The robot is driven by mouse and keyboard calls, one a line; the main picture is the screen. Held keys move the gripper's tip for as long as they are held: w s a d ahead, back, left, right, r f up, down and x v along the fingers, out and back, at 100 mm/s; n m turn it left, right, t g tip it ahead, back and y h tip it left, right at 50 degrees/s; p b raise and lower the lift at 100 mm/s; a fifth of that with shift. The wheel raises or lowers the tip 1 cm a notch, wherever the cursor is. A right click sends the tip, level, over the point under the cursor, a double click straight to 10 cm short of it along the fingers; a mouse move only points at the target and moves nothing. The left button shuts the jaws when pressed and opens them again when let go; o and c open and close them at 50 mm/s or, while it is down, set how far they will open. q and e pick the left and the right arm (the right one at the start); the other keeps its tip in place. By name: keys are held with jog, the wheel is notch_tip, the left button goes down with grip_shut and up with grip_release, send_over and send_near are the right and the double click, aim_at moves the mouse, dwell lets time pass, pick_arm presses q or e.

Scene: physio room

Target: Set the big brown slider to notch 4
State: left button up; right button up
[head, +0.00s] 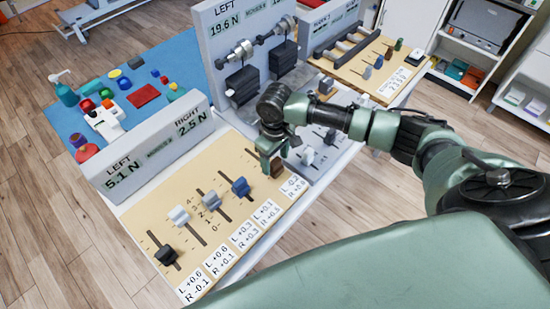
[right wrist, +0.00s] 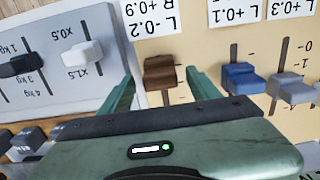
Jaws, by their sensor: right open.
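The big brown slider (head: 277,168) sits at the right end of the row on the beige slider board (head: 240,222). It stands near the end of its slot beside the L -0.2 label (right wrist: 152,17). I cannot read its exact notch. My right gripper (head: 271,158) is open above it. In the right wrist view the brown slider (right wrist: 160,72) lies between the two spread fingers, with a gap on each side. The numbers 0 to 4 show by the middle slots, with 0 toward the labels. My left gripper is not in view.
A blue slider (head: 240,187), a blue-grey slider (head: 211,200), a white slider (head: 179,215) and a black slider (head: 166,255) share the board. A readout panel (head: 150,150) with 5.1 N and 2.5 N stands behind. A grey slider panel (right wrist: 65,50) adjoins it.

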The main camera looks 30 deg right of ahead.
grip_shut()
jog(key=w+a+b, duration=0.1)
jog(key=w, duration=0.3)
jog(key=w+a+b, duration=0.1)
jog(key=w+b, duration=0.1)
jog(key=w, duration=0.1)
jog(key=w+a+b, duration=0.1)
jog(key=w+a, duration=0.1)
jog(key=w, duration=0.2)
jog(key=shift+w+b, duration=0.3)
jog(key=shift+r, duration=0.2)
jog(key=shift+c, duration=0.9)
grip_release()
jog(key=shift+w, duration=0.1)
jog(key=shift+o, duration=0.9)
jog(key=shift+w+a+f, duration=0.1)
jog(key=shift+f, duration=0.05)
notch_tip(320, 180, up, 8)
jog(key=b, duration=0.1)
